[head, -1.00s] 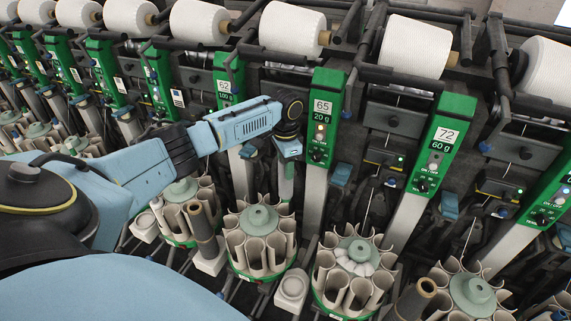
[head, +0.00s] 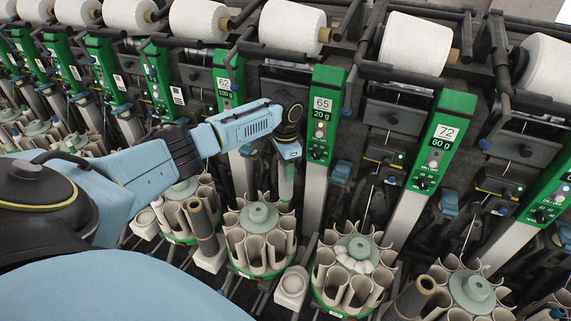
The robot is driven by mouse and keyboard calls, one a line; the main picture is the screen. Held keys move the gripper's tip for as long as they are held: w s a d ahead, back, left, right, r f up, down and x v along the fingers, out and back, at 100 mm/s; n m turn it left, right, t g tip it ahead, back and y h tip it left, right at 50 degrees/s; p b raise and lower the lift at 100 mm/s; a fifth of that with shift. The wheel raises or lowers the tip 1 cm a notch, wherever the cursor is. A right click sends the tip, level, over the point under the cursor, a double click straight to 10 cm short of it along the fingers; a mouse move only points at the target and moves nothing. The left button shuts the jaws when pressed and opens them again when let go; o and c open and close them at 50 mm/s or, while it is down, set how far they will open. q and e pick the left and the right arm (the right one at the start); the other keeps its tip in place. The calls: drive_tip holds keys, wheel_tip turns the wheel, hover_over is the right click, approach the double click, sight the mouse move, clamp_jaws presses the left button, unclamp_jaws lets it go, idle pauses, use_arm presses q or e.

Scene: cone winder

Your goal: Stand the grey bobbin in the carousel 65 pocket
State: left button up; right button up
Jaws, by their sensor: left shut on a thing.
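My left gripper (head: 288,154) hangs below my wrist, just left of the green post marked 65 (head: 322,115). It is shut on a slim grey-green bobbin (head: 286,183), which points down, roughly upright. The bobbin's lower end is above the back right rim of a carousel (head: 262,240) with several beige pockets and a grey-green hub. I cannot tell whether the bobbin's end is inside a pocket or behind the rim. My right gripper is not in view.
Another carousel (head: 357,275) with white pieces round its hub stands to the right, below post 72 (head: 443,140). A brown-grey tube (head: 201,225) stands on a peg to the left. White yarn cones (head: 417,43) line the top.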

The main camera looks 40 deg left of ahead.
use_arm(q)
drive_tip(key=shift+f+b, duration=0.6)
drive_tip(key=shift+f, duration=1)
drive_tip(key=b, duration=0.3)
hover_over(286, 201)
drive_tip(key=w+a, duration=0.1)
drive_tip(key=shift+w+a+f, duration=0.15)
drive_tip(key=shift+f, duration=2)
drive_tip(key=shift+f+b, duration=1.25)
drive_tip(key=shift+f, duration=1)
drive_tip(key=shift+f+b, duration=1.2)
drive_tip(key=shift+f, duration=0.55)
drive_tip(key=o, duration=1)
drive_tip(key=shift+c, duration=0.2)
drive_tip(key=shift+r, duration=0.1)
